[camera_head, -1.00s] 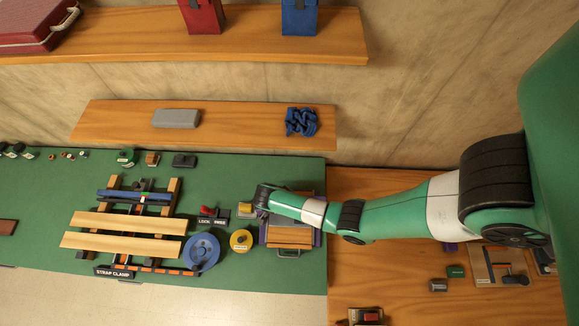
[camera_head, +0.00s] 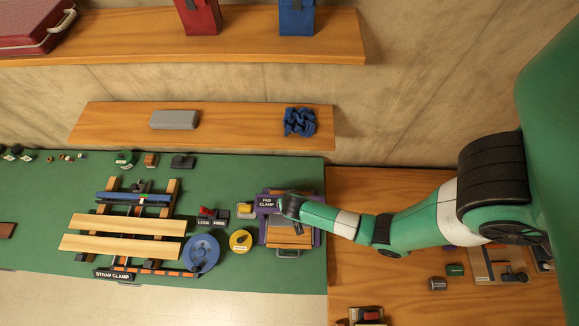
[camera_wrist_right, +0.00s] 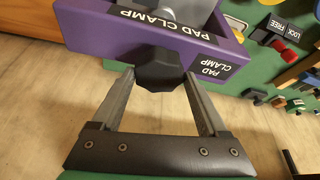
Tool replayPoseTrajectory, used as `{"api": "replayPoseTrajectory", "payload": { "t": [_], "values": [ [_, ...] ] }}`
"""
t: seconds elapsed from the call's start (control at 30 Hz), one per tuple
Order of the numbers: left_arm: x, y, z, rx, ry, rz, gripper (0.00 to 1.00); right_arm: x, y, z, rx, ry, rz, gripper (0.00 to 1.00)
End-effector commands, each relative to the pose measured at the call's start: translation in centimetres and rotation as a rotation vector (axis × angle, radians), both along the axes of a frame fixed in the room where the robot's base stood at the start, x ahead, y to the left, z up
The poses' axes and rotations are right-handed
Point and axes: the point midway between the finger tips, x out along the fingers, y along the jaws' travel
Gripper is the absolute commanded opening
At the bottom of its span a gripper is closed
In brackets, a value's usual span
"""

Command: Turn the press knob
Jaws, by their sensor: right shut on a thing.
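The purple press labelled PAD CLAMP (camera_head: 264,226) stands at the right end of the green bench top. In the right wrist view its purple frame (camera_wrist_right: 100,30) fills the top left, with a black faceted knob (camera_wrist_right: 160,68) at its near side. My right gripper (camera_wrist_right: 158,80) has one finger on each side of this knob and is shut on it. In the head view my right gripper (camera_head: 291,206) is over the press, and the knob is hidden beneath it. My left gripper is not in view.
Left of the press are a yellow round part (camera_head: 240,240), a blue disc (camera_head: 202,251) and a red lever (camera_head: 206,212) by LOCK and FREE labels. The strap clamp with wooden boards (camera_head: 125,222) lies further left. Small parts lie on the wooden surface (camera_head: 400,285) at right.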

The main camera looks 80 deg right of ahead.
Motion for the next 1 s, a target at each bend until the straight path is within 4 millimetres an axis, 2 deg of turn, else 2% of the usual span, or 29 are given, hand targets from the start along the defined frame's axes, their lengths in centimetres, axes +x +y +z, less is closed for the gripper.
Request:
{"api": "replayPoseTrajectory", "payload": {
  "t": [0.4, 0.97, 1.0],
  "values": [
    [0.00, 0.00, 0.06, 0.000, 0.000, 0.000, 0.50, -0.10, -0.05, 0.11, -0.002, -0.001, 0.217, 0.21],
    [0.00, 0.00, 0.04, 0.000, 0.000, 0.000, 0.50, -0.12, -0.04, 0.08, -0.003, 0.001, 0.255, 0.21],
    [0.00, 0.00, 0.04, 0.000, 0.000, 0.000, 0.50, -0.12, -0.04, 0.08, -0.003, 0.001, 0.255, 0.80]
  ]
}}
